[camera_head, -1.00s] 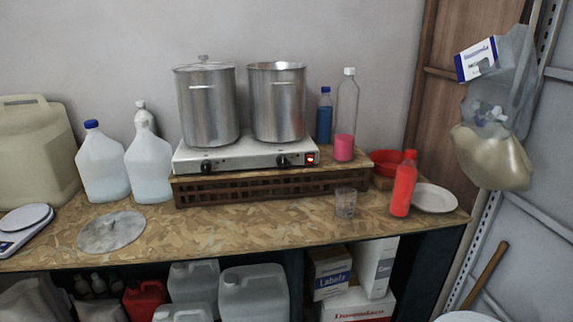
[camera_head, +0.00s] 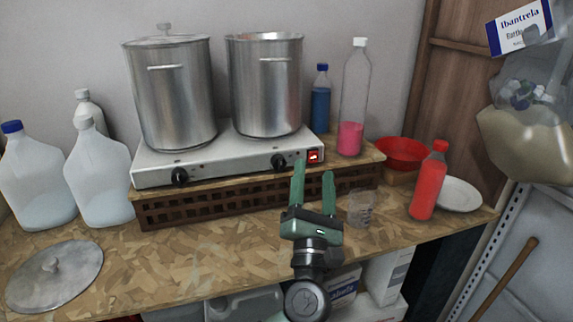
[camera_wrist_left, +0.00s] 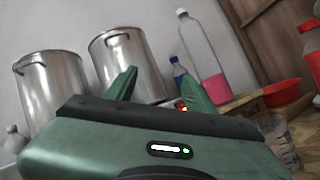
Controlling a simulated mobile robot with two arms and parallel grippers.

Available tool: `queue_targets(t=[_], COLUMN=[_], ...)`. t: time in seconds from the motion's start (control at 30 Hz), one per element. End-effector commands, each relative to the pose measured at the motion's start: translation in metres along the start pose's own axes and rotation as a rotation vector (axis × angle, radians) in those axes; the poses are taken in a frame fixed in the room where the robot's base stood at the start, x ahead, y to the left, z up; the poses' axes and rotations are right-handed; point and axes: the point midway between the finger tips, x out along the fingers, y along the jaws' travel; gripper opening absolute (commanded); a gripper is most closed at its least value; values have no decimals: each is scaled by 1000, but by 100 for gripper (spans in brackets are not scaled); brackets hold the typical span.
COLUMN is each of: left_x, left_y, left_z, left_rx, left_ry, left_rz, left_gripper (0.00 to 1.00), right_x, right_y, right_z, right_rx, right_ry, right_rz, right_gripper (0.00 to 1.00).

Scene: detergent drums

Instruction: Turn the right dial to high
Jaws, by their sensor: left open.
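The right dial (camera_head: 278,162) is a black knob on the front of a white two-burner hot plate (camera_head: 228,160). The left dial (camera_head: 179,177) is a similar black knob further left. A red lit switch (camera_head: 313,156) sits right of the right dial. My left gripper (camera_head: 313,168) is open and empty, fingers pointing up and away, in front of the hot plate's right end and just right of the right dial. In the left wrist view its two green fingers (camera_wrist_left: 160,90) stand apart, with the red light between them; the dial is hidden there. My right gripper is not in view.
Two steel pots (camera_head: 265,85) stand on the hot plate, which rests on a brown slatted crate (camera_head: 215,199). A clear beaker (camera_head: 360,208) is close right of my gripper. A red bottle (camera_head: 428,182) and pink-liquid bottle (camera_head: 353,100) stand further right. The bench front left is mostly clear.

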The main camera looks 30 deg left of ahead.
Motion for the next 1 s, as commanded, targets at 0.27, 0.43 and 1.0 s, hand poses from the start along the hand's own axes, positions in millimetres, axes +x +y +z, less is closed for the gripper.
queue_targets(t=[0.27,0.43,1.0], left_x=[9,4,62], left_y=[20,14,13], left_z=[-65,-78,-122], left_rx=[-600,-696,-694], left_ry=[486,596,602], left_rz=[199,221,223], left_gripper=[54,54,54], right_x=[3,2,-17], right_y=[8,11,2], right_z=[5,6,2], right_rx=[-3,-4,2], right_ry=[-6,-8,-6], right_rz=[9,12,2], right_gripper=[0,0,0])
